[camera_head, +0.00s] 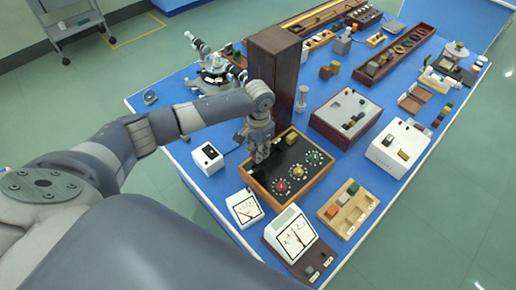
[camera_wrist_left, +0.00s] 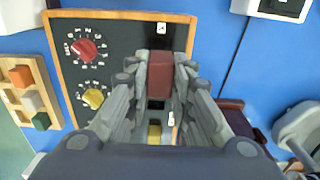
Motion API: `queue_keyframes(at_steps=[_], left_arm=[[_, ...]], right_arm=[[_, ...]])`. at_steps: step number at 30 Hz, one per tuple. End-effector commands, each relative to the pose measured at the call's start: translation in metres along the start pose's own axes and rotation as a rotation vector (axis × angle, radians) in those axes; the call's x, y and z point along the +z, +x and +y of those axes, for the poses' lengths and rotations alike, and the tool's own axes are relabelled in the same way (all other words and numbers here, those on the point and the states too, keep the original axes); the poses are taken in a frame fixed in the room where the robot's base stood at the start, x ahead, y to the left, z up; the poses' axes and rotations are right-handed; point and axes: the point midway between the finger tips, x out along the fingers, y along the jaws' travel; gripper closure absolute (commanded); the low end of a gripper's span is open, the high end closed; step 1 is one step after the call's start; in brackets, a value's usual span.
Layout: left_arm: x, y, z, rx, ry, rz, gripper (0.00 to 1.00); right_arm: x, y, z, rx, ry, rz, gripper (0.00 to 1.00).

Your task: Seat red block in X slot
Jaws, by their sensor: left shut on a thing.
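My left gripper (camera_head: 262,155) is over the left part of a wood-framed black panel (camera_head: 315,174). In the left wrist view, the gripper (camera_wrist_left: 160,72) is shut on a dark red block (camera_wrist_left: 160,78), with a finger on each side. The panel (camera_wrist_left: 125,42) lies below it, with a red knob (camera_wrist_left: 84,49) and a yellow knob (camera_wrist_left: 93,98). A small white label (camera_wrist_left: 162,28) shows just beyond the block. A yellow patch (camera_wrist_left: 154,131) shows between the fingers. The X slot cannot be made out, and I cannot tell whether the block touches the panel. My right gripper is not in view.
A tall dark red-brown column (camera_head: 276,70) stands right behind the panel. A wooden tray (camera_head: 337,225) with coloured blocks lies to the right. Bare blue tabletop shows at the left.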

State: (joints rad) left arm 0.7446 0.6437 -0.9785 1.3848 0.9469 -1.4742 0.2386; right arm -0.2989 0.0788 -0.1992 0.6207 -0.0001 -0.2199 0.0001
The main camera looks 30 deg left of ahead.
Motion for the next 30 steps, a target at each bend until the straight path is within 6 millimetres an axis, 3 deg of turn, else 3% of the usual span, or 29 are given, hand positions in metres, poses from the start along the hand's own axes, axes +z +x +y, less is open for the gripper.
queue_keyframes(at_steps=[5, 20, 30], left_arm=[[0.000, 0.013, 0.000, 0.000, 0.000, 0.000, 1.00], [0.000, 0.038, -0.001, -0.001, -0.001, 0.001, 1.00], [0.000, 0.056, 0.000, 0.000, -0.001, 0.000, 1.00]], right_arm=[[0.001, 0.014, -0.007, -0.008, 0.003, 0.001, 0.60], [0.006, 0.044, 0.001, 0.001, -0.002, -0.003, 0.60], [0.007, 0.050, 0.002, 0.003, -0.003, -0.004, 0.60]])
